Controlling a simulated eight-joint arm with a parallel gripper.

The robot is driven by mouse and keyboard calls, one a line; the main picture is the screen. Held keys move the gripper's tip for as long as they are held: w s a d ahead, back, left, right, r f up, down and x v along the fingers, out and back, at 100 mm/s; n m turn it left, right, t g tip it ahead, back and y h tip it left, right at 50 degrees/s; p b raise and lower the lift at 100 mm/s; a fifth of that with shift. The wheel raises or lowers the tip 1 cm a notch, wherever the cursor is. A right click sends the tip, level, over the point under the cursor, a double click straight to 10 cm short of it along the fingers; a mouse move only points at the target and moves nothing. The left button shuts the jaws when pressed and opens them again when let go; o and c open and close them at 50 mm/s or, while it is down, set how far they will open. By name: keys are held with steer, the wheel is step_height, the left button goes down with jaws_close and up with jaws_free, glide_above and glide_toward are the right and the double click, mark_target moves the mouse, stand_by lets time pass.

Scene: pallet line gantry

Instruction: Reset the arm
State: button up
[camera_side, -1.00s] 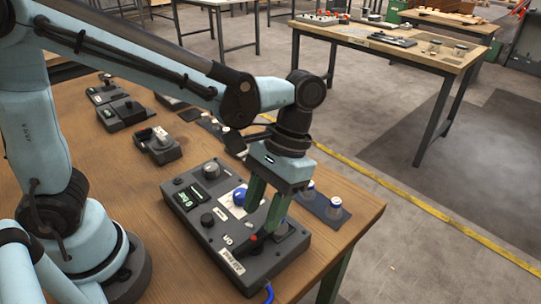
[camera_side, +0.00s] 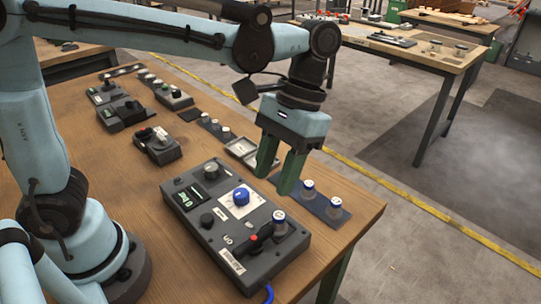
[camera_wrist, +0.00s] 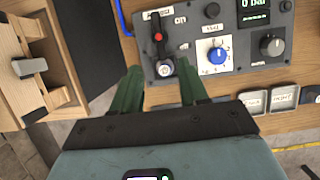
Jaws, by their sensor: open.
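My gripper (camera_side: 277,182) is open and empty, its green fingers pointing down above the table, beyond the dark control box (camera_side: 213,251). In the wrist view my gripper (camera_wrist: 160,72) also shows with its fingers apart. A small vial with a pale top (camera_side: 280,220) stands at the box's right end, close to a red-tipped black lever (camera_side: 256,238). In the wrist view the vial (camera_wrist: 165,69) appears between the fingertips, below them. The box also bears a blue knob (camera_side: 241,197) on a white dial plate and a small green-lit display (camera_side: 186,197).
Two vials (camera_side: 334,206) stand in a dark blue strip along the table's right edge. Pale open trays (camera_side: 240,148) lie behind my gripper. Several smaller devices (camera_side: 156,146) sit farther back. Bare wood (camera_side: 130,185) lies left of the box. A blue cable leaves its front.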

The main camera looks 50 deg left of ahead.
steer(key=a+f+t, duration=0.3)
steer(key=a+t, duration=0.8)
steer(key=a, duration=0.3)
steer(key=shift+w+a+t, duration=0.3)
steer(key=shift+w+a, duration=0.1)
steer(key=shift+w, duration=0.05)
steer(key=shift+o, duration=0.3)
